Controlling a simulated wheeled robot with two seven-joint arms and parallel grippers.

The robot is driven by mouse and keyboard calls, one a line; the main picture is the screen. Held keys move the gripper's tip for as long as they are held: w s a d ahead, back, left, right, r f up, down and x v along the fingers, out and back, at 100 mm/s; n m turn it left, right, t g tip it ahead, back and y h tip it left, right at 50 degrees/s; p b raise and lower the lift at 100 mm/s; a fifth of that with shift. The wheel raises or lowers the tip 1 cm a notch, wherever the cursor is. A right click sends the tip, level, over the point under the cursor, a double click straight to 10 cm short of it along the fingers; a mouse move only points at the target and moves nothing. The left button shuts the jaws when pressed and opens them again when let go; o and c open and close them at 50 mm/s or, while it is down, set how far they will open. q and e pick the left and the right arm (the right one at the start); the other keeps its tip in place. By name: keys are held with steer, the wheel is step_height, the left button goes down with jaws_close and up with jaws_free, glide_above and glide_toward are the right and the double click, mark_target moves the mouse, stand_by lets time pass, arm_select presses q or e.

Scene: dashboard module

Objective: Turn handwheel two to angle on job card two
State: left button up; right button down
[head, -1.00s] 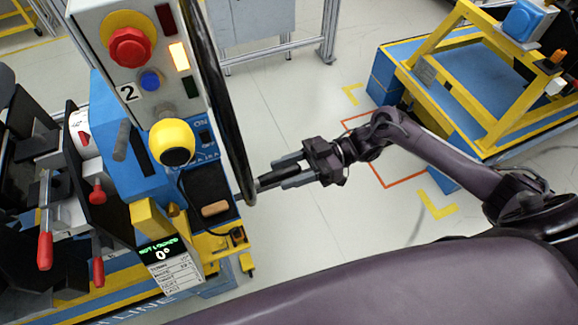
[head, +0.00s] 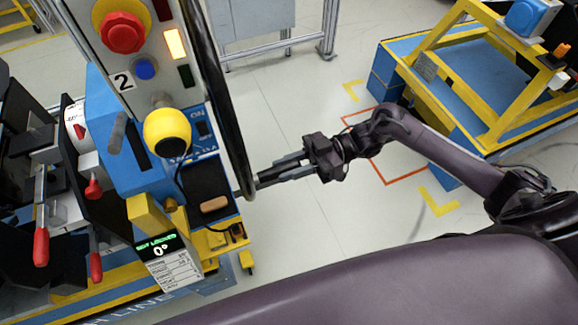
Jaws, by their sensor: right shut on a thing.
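Station "2" (head: 122,82) stands at left. Its handwheel (head: 221,100) shows nearly edge-on as a tall black rim on the panel's right side. A small display (head: 158,246) at the lower front reads 0° under a green text line too small to read surely. A white job card (head: 172,270) hangs below it; its print is too small to read. My right gripper (head: 264,182) reaches in from the right to the lower end of the rim. Its fingers are shut on the handwheel's dark handle, which they mostly hide. My left gripper is out of view.
A red button (head: 124,32), a lit lamp (head: 175,44) and a yellow knob (head: 167,132) sit on the panel. Red-handled clamps (head: 41,247) stand at far left. A yellow frame (head: 455,100) stands at the right. Floor between is clear.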

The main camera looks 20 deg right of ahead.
arm_select(q)
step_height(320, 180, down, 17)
steer(key=b, duration=1.6)
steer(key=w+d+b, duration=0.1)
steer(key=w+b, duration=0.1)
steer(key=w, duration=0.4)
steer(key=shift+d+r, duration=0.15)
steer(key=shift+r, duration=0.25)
arm_select(e)
steer(key=w+f+n, duration=0.3)
steer(key=f+n, duration=0.2)
steer(key=f, duration=0.8)
steer(key=shift+w+n, duration=0.3)
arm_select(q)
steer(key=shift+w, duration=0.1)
arm_select(e)
steer(key=c, duration=1.2)
jaws_free()
steer(key=shift+a+r, duration=0.1)
steer(key=shift+o, duration=0.2)
